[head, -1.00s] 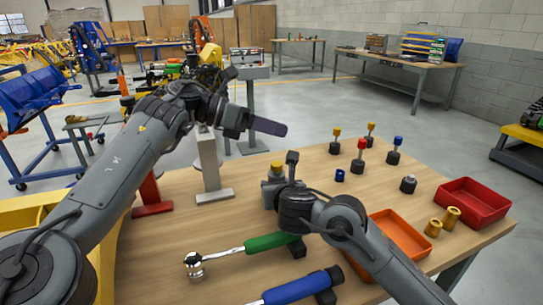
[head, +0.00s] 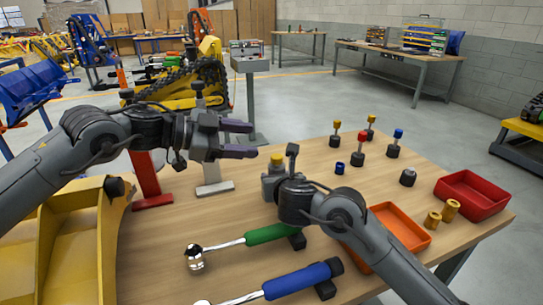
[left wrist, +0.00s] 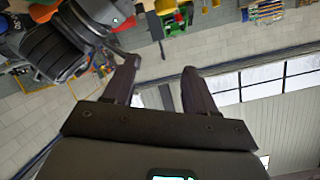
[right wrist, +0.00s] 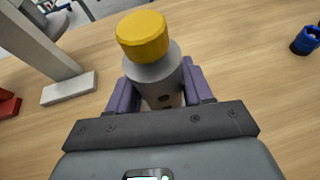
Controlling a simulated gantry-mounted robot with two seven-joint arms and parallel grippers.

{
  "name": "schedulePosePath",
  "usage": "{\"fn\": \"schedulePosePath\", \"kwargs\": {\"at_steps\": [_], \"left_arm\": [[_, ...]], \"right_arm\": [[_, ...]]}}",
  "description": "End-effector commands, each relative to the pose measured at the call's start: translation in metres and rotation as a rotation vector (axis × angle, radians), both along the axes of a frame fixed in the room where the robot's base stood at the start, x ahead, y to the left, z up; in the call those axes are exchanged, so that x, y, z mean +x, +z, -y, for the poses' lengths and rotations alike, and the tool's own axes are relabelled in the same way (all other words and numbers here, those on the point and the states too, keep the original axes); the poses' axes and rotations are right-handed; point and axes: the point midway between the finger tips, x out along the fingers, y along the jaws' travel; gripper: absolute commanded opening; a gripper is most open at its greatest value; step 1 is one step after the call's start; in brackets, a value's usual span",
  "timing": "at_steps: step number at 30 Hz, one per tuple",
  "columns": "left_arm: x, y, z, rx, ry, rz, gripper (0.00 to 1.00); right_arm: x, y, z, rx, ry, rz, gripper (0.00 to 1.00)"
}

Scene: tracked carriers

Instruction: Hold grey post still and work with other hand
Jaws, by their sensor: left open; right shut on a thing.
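A grey post with a yellow cap (head: 277,159) stands upright near the middle of the bench. My right gripper (right wrist: 155,92) is shut on it, with a finger on each side of its grey body (right wrist: 153,70). The post's lower end is hidden by the gripper. My left gripper (head: 245,139) is open and empty, above the bench's far left part, left of the post and higher. Its two fingers are spread apart and also show in the left wrist view (left wrist: 158,78), with nothing between them.
A tall pale grey upright (head: 216,188) and a red one (head: 153,201) stand behind. A green-handled tool (head: 270,233) and a blue-handled tool (head: 297,281) lie in front. Several capped pieces, an orange tray (head: 428,243), a red tray (head: 500,200) and brass cylinders (head: 433,221) are at right.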

Motion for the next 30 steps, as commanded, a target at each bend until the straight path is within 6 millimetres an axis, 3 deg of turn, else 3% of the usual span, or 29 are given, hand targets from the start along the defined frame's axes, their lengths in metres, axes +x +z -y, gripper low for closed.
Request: {"fn": "schedulePosePath", "kwargs": {"at_steps": [6, 15, 20, 30], "left_arm": [[-0.008, -0.013, -0.021, -0.07, 0.199, -0.274, 0.56], [-0.011, -0.023, -0.03, -0.121, 0.325, -0.427, 0.56], [-0.004, -0.03, -0.017, -0.124, 0.332, -0.439, 0.56], [0.025, -0.051, 0.027, -0.124, 0.33, -0.436, 0.56]], "right_arm": [[0.0, 0.0, 0.0, 0.0, 0.0, -0.001, 0.0], [0.0, -0.001, 0.0, 0.0, 0.0, -0.001, 0.0], [0.0, -0.001, 0.0, 0.0, 0.0, -0.001, 0.0], [0.0, -0.001, 0.0, 0.0, 0.0, -0.001, 0.0]]}}
